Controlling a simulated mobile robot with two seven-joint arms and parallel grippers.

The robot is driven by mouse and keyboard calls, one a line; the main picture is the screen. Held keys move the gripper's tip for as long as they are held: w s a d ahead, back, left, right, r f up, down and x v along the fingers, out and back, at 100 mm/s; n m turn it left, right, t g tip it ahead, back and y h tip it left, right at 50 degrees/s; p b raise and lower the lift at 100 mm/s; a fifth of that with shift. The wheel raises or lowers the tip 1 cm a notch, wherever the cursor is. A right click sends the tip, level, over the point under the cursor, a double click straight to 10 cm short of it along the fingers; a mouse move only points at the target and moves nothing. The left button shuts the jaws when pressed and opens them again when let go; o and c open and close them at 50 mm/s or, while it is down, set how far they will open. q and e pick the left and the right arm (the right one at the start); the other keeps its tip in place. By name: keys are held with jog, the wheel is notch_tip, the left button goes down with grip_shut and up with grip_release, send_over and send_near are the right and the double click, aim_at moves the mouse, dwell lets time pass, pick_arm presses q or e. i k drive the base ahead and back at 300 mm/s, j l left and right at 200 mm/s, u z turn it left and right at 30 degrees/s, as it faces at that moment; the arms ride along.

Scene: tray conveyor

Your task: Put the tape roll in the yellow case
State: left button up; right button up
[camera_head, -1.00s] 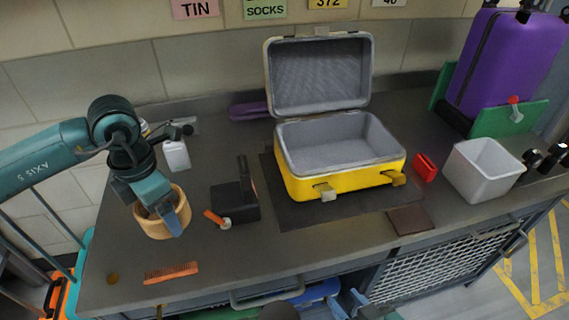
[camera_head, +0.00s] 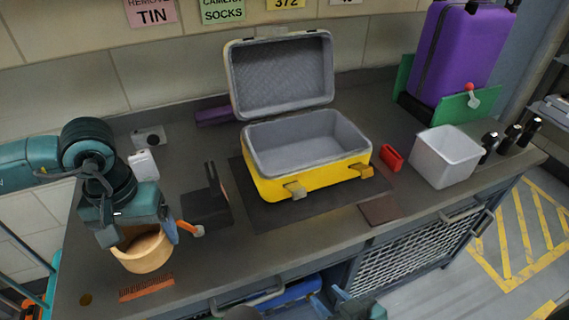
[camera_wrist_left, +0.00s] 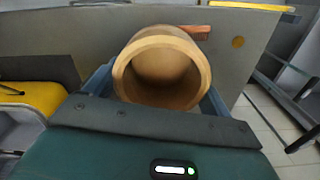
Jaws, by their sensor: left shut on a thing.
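The tape roll appears to be the tan, round, hollow piece (camera_head: 142,258) at the front left of the bench. My left gripper (camera_head: 143,237) reaches down over it. In the left wrist view, the roll (camera_wrist_left: 204,62) sits between the two fingers (camera_wrist_left: 160,92), its open end facing the camera. Whether it touches the bench is unclear. The yellow case (camera_head: 318,184) stands lid open on a dark mat at mid-bench; its grey-lined inside looks empty. Part of my right gripper (camera_head: 338,303) shows at the bottom edge; its jaw opening is unclear.
A black holder (camera_head: 206,209) and an orange-handled tool (camera_head: 187,228) lie between roll and case.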

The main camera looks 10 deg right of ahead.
aim_at(304, 153)
jog(key=k+l+z, duration=0.35)
jog(key=l, duration=0.25)
jog(key=i+l+z, duration=0.1)
jog(key=l, duration=0.15)
jog(key=i+l+z, duration=0.15)
jog(key=i+l, duration=0.1)
jog(key=i, duration=0.5)
